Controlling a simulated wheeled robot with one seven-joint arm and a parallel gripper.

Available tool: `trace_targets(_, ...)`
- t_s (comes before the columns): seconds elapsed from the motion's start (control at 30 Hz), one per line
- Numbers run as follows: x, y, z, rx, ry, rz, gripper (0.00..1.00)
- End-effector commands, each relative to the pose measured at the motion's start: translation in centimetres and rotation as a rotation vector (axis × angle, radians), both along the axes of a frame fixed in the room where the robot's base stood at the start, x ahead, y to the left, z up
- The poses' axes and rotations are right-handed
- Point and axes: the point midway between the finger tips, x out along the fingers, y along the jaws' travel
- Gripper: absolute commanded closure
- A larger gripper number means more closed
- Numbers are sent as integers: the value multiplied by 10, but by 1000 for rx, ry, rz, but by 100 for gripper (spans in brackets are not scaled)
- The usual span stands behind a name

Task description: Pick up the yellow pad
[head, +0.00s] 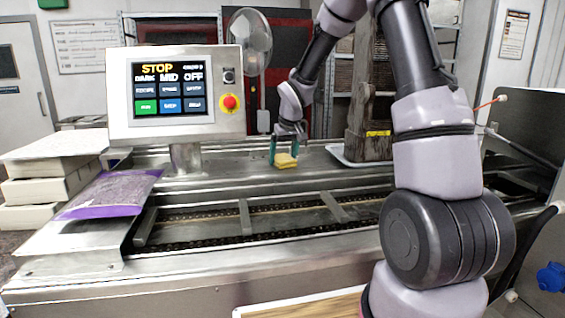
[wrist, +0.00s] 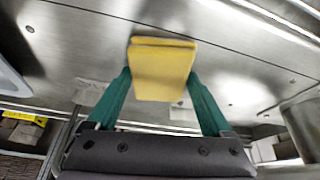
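The yellow pad (wrist: 163,72) is a thin, soft-looking block, seen in the wrist view between the two teal fingers. It also shows in the head view (head: 286,161), low over the steel top behind the conveyor channel. My gripper (head: 287,151) points down at it, with one finger at each side. In the wrist view my gripper (wrist: 158,75) has both fingertips against the pad's side edges, with no clear gap, so it looks shut on the pad. I cannot tell whether the pad's underside touches the steel.
A control panel (head: 174,92) with a red stop button stands left of my gripper. A purple-edged bag (head: 108,193) lies at front left. The steel top around the pad is clear.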

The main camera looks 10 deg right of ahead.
Motion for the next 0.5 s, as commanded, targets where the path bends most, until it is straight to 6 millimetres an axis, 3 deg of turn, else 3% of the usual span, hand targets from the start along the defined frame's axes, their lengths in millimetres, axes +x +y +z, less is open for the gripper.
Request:
trace_targets(0.03,0,0,0,0,0,0,54)
trace_targets(0.07,0,0,0,0,0,0,65)
trace_targets(0.1,0,0,0,0,0,0,70)
trace_targets(0.37,0,0,4,1,-1,-1,70)
trace_targets(0.5,1,-1,23,1,-4,-2,70)
